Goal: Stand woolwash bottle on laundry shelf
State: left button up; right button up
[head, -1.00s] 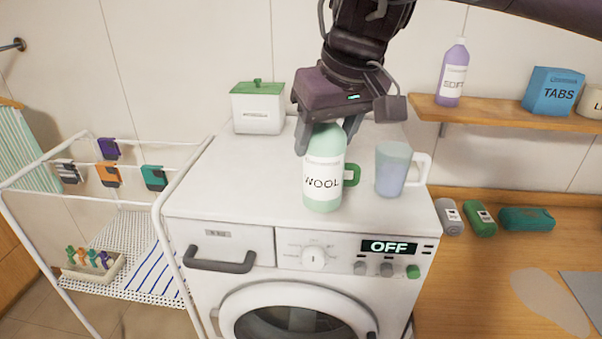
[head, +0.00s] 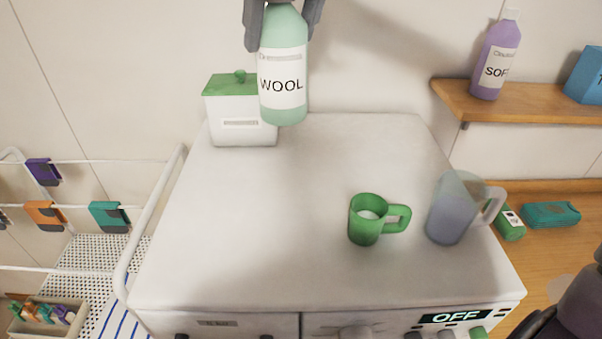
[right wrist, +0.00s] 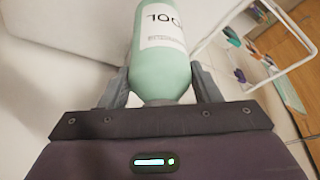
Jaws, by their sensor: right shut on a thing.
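The pale green woolwash bottle (head: 284,108), with a white WOOL label, is upright in the head view, raised above the back of the washing machine (head: 260,220). My right gripper (head: 284,22) is shut on its upper part, a finger on each side. The right wrist view shows the bottle (right wrist: 162,72) between both fingers of the gripper (right wrist: 160,90). The bottle's top is cut off in the head view. The wooden laundry shelf (head: 530,106) is on the wall at the right, holding a purple SOFT bottle (head: 495,62). My left gripper is not in view.
A white box with a green lid (head: 232,112) stands partly behind the woolwash bottle. A green mug (head: 364,222) and a bluish translucent jug (head: 450,212) stand at the machine's right. A blue box (head: 588,78) is on the shelf; bare wood shows between it and the purple bottle.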

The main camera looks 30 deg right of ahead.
aim_at(293, 103)
jog(key=f, duration=0.1)
jog(key=s+f+b, duration=0.1)
jog(key=shift+s+f, duration=0.1)
jog(key=shift+f, duration=0.3)
jog(key=f, duration=0.2)
jog(key=s+f, duration=0.1)
jog(key=f, duration=0.3)
jog(key=shift+s, duration=0.4)
jog(key=x, duration=0.4)
jog(key=shift+s+d+f, duration=0.15)
jog(key=shift+d+f, duration=0.05)
jog(key=shift+f, duration=0.1)
notch_tip(293, 103, down, 6)
jog(key=o, duration=1.2)
jog(key=shift+s+a+f, duration=0.15)
jog(key=shift+f, duration=0.05)
jog(key=shift+c, duration=0.2)
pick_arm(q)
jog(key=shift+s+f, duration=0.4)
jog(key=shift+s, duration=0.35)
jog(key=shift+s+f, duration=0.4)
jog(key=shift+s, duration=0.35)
pick_arm(e)
jog(key=o, duration=0.4)
